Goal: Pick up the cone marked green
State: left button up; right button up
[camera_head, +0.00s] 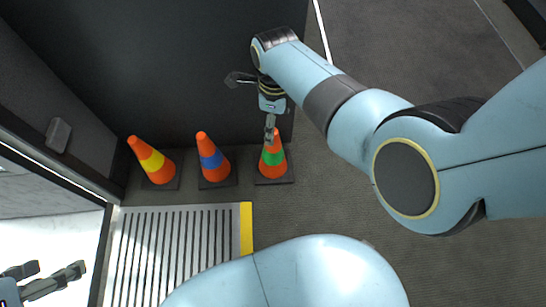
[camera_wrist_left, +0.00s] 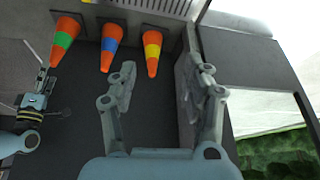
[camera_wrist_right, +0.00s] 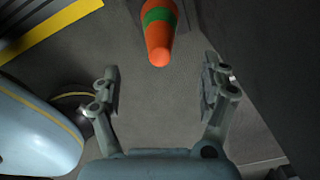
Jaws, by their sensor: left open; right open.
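The orange cone with the green band (camera_head: 273,158) stands upright on its dark square base, the rightmost of a row in the head view. My right gripper (camera_head: 269,128) is by its tip, open and empty. In the right wrist view the cone (camera_wrist_right: 159,30) is ahead of the open fingers (camera_wrist_right: 166,80), its tip roughly centred between them and apparently just beyond them. The left wrist view shows this cone (camera_wrist_left: 64,41) at upper left, with my right gripper close to it. My left gripper (camera_head: 60,272) is open and empty at the lower left, away from the cones.
A blue-banded cone (camera_head: 210,157) and a yellow-banded cone (camera_head: 152,160) stand to the left in the same row. A dark wall (camera_head: 160,70) rises behind them. A ribbed step with a yellow edge (camera_head: 246,230) lies in front. The floor to the right is clear.

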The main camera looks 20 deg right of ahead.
aim_at(273, 151)
jog(key=shift+w+a, duration=0.35)
jog(key=shift+f+m, duration=0.3)
notch_tip(273, 151, down, 4)
jog(key=b, duration=0.2)
jog(key=shift+s+r+b, duration=0.1)
jog(key=shift+r+b, duration=0.15)
jog(key=shift+b, duration=0.1)
pick_arm(q)
jog(key=shift+w+d+f+t+b, duration=0.1)
jog(key=shift+w+f+t+b, duration=0.1)
jog(key=shift+f+t, duration=0.65)
jog(key=shift+w+a+f+t+b, duration=0.1)
jog(key=shift+w+f+t+b, duration=0.1)
jog(key=shift+f+t, duration=0.65)
jog(key=shift+w+d+f+t+b, duration=0.1)
jog(key=shift+w+f+t+b, duration=0.1)
jog(key=shift+f+t, duration=0.65)
pick_arm(e)
jog(key=shift+f, duration=0.8)
